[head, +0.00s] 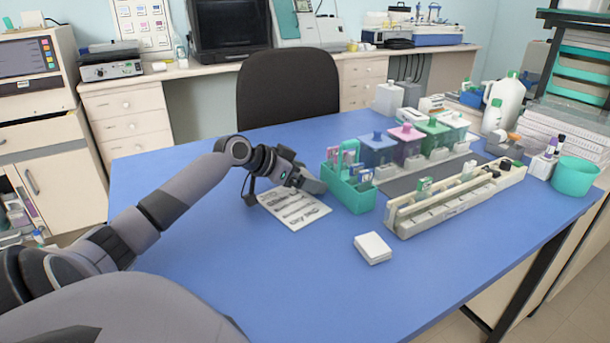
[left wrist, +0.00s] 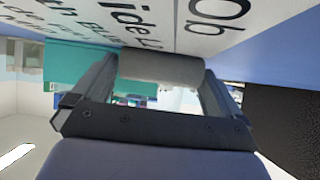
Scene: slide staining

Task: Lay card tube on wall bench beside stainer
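My left gripper (head: 313,185) is low over the blue table, at the right edge of a printed sheet and just left of a green slide carrier. In the left wrist view, my left gripper (left wrist: 160,72) has its two fingers spread around a plain grey cylinder, which looks like the card tube (left wrist: 160,68). It fills the gap between the fingertips, with the sheet close by. In the head view the tube cannot be made out clearly. The wall bench (head: 215,68) runs along the back. A blue and white machine, perhaps the stainer (head: 430,37), stands on it at right. My right gripper is not in view.
The printed sheet (head: 295,208), green carrier (head: 348,190), white block (head: 373,248) and long cream rack (head: 455,200) lie on the table (head: 230,275). Coloured staining pots stand behind. A black chair (head: 288,88) stands between table and wall bench. A monitor (head: 230,28) occupies the bench.

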